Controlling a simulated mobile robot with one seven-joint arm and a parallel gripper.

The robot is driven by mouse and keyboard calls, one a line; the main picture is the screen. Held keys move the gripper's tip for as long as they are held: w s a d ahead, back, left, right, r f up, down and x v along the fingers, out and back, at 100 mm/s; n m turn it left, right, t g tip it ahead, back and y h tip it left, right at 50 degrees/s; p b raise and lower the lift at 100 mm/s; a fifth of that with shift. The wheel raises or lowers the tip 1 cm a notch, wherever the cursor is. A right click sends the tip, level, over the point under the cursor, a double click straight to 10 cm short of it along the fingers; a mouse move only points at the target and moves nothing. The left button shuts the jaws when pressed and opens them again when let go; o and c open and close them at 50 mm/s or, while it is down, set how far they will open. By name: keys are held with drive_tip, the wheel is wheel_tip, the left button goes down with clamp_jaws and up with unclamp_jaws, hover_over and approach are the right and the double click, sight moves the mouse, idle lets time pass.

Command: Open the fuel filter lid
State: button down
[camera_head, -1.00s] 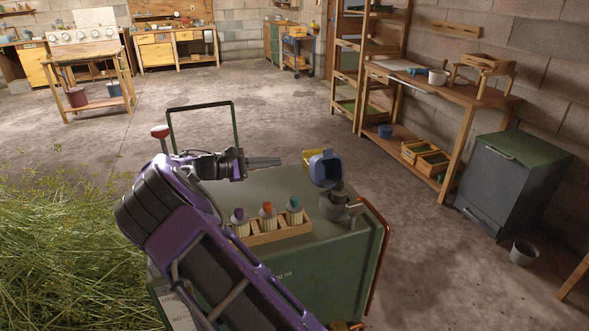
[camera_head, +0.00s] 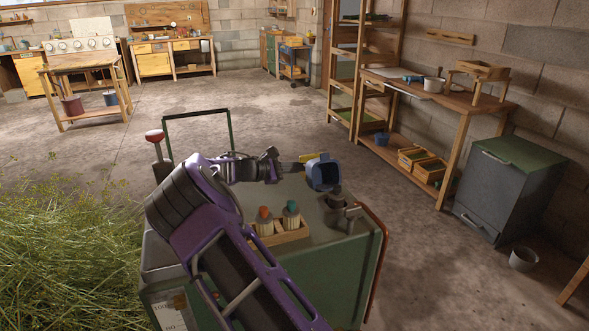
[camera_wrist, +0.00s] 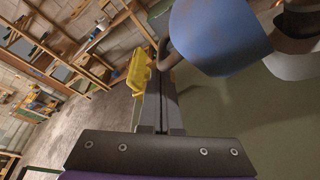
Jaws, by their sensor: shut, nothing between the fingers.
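A blue, open-fronted housing (camera_head: 323,173) stands at the back right edge of the green machine top (camera_head: 318,215). A yellow part (camera_head: 318,158) sits beside it; I cannot tell for sure which piece is the fuel filter lid. In the wrist view the blue housing (camera_wrist: 215,35) is large at the upper right, and the yellow part (camera_wrist: 140,72) is just left of my fingers. My gripper (camera_head: 299,166) is shut and empty, its tips close to the left side of the housing. It points at the gap between the blue and yellow parts in the wrist view (camera_wrist: 163,72); contact is unclear.
A red-knobbed lever (camera_head: 155,137) and a dark frame (camera_head: 231,130) rise at the left. The floor beyond is open.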

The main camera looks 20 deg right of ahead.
drive_tip(key=r+p, duration=0.1)
drive_tip(key=s+r+p, duration=0.2)
drive_tip(key=r, duration=0.1)
drive_tip(key=shift+r, duration=0.1)
idle(0.4)
